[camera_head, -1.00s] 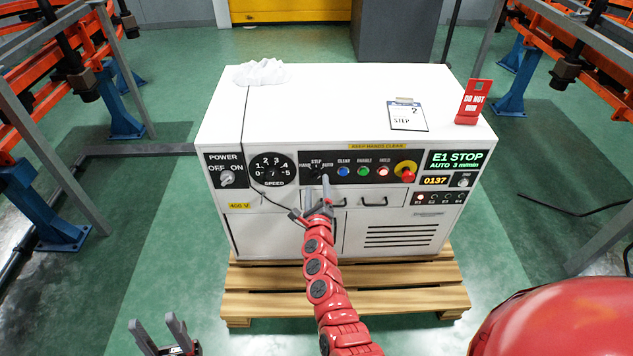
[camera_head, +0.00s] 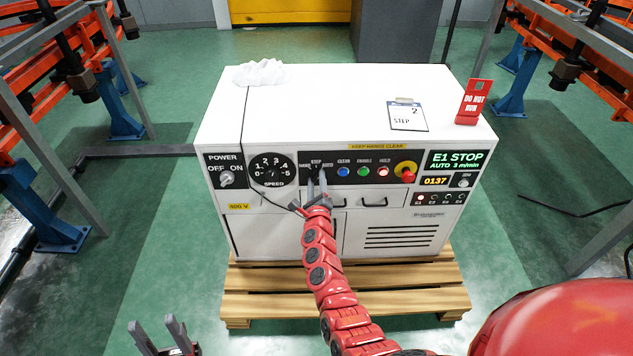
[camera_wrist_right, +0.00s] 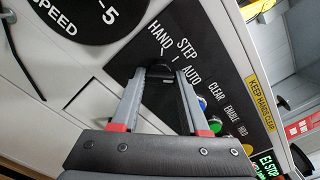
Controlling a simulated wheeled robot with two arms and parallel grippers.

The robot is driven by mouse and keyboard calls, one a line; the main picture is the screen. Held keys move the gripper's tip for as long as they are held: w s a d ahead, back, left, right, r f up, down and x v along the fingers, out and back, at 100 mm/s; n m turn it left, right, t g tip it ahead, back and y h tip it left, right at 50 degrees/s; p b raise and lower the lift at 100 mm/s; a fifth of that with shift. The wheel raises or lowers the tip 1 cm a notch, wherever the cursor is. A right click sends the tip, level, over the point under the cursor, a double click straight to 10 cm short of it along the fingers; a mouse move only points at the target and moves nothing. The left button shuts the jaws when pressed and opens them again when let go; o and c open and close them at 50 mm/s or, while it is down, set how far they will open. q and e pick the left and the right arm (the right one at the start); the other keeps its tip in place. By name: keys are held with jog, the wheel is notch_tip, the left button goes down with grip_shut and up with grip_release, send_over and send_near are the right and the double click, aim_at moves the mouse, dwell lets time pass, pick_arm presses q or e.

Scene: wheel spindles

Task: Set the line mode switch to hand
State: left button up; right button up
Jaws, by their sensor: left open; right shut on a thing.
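The line mode switch is a small dark knob (camera_wrist_right: 158,72) on the black panel under the labels HAND, STEP and AUTO. In the right wrist view it sits between the fingertips of my right gripper (camera_wrist_right: 160,82), which is shut on it. The fingers hide much of the knob, and I cannot tell which label it points to. In the head view my right gripper (camera_head: 317,184) reaches up to the panel and covers the switch. The display (camera_head: 455,160) reads E1 STOP and AUTO 3 m/min. My left gripper (camera_head: 160,334) is open and empty at the bottom left, away from the cabinet.
The speed dial (camera_head: 272,168) is left of the switch, and the blue button (camera_head: 343,172) is right of it. A red emergency button (camera_head: 405,170) is farther right. A thin dark cable hangs across the cabinet front (camera_head: 280,230). A red DO NOT RUN tag (camera_head: 473,101) stands on top.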

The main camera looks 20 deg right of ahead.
grip_shut()
jog(key=n, duration=0.3)
jog(key=shift+n+p, duration=0.35)
jog(key=shift+n, duration=0.05)
jog(key=n+p, duration=0.1)
jog(key=n, duration=0.3)
jog(key=shift+n, duration=0.3)
jog(key=n+p, duration=0.3)
jog(key=n, duration=0.2)
jog(key=shift+r, duration=0.1)
jog(key=n+p, duration=0.1)
jog(key=n, duration=0.1)
jog(key=shift+n, duration=0.3)
jog(key=shift+n+p, duration=0.4)
jog(key=shift+n, duration=0.6)
